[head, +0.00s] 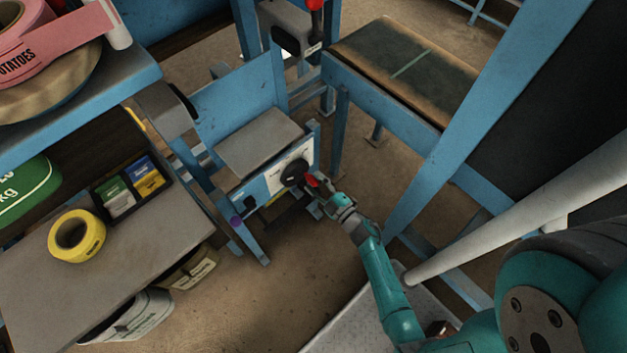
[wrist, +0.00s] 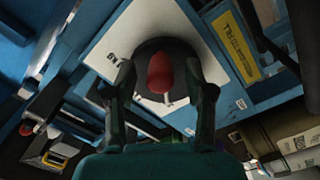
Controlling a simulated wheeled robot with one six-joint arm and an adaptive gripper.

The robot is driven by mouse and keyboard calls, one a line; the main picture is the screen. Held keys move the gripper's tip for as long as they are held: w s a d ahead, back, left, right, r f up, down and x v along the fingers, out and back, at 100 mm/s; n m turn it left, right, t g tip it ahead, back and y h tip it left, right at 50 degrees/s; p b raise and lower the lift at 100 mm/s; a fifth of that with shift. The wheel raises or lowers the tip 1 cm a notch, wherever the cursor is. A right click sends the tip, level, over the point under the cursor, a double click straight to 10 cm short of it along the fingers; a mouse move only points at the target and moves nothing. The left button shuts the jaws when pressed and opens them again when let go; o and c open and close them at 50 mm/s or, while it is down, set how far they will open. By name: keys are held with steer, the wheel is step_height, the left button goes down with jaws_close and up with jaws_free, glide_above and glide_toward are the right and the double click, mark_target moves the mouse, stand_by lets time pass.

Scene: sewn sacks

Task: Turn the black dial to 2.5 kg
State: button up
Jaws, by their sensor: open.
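The black dial (head: 293,173) is on the white front plate (head: 270,182) of the blue scale stand in the head view. In the wrist view the dial (wrist: 178,50) is a round black disc with a red grip (wrist: 160,72) at its middle and a pale mark just below the grip. My gripper (head: 317,187) is open, close in front of the dial. In the wrist view its fingers (wrist: 166,80) stand on either side of the red grip, with gaps showing. The scale's numbers are mostly hidden or too small to read.
A grey weighing platform (head: 258,143) lies above the dial plate. A blue frame and conveyor (head: 375,90) stand behind to the right. A bench with yellow tape (head: 77,236) is at the left.

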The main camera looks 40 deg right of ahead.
steer(key=s, duration=1)
steer(key=shift+s, duration=0.3)
steer(key=shift+a+f, duration=0.1)
steer(key=s+a+r+m+g, duration=0.1)
steer(key=s+a+r+m, duration=0.4)
steer(key=s+r, duration=0.5)
steer(key=s+a+r+m+g, duration=0.2)
steer(key=s+a+r+m, duration=0.2)
steer(key=s+a+r, duration=0.5)
step_height(320, 180, up, 8)
steer(key=shift+s+a+r+m, duration=0.2)
steer(key=shift+s+m, duration=0.2)
steer(key=shift+s, duration=0.45)
